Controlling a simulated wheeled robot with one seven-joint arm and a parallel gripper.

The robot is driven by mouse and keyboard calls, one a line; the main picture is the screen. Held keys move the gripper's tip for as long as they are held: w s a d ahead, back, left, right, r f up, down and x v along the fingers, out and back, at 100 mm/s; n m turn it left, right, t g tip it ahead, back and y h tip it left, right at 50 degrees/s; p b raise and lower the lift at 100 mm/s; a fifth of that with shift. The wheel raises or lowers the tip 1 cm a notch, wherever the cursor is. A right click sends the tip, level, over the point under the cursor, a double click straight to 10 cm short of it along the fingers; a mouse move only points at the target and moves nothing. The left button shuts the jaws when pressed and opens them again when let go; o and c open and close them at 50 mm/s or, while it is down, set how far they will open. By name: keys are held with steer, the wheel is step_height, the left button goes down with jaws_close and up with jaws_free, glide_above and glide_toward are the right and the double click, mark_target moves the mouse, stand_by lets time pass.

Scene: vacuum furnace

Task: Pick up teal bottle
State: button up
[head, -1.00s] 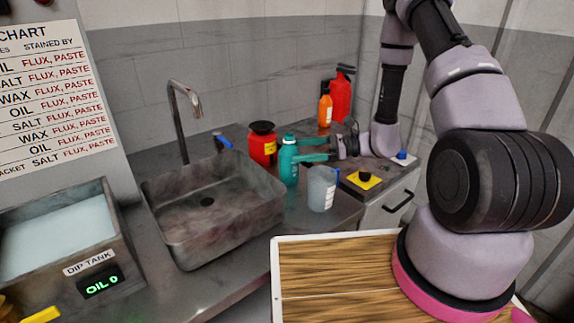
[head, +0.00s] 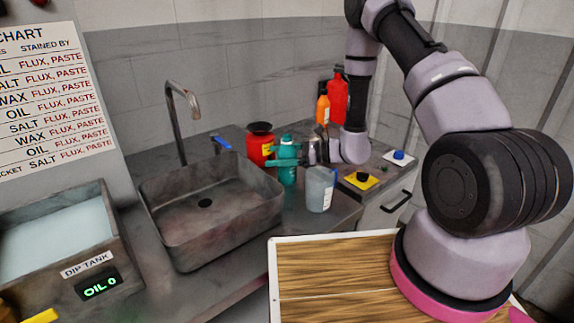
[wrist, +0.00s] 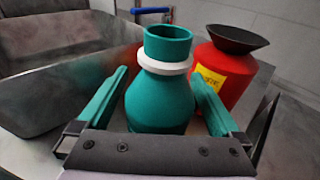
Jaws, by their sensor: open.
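The teal bottle (head: 287,172) stands upright on the counter to the right of the sink in the head view. In the wrist view the teal bottle (wrist: 160,95) shows a white collar and an open-looking neck. My gripper (head: 284,156) is open around it. In the wrist view my gripper (wrist: 160,95) has one teal finger on each side of the bottle, with a visible gap on the left and a narrow one on the right. The lower part of the bottle is hidden behind the gripper's body in the wrist view.
A red container with a dark funnel top (head: 260,144) stands close behind the bottle. A translucent cup (head: 320,189) stands just right and in front. The sink (head: 210,205) is to the left. Orange (head: 323,110) and red (head: 338,100) bottles stand at the back.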

steer(key=c, duration=1.5)
steer(key=shift+r, duration=0.15)
step_height(320, 180, up, 10)
steer(key=shift+f, duration=0.25)
steer(key=shift+r, duration=0.1)
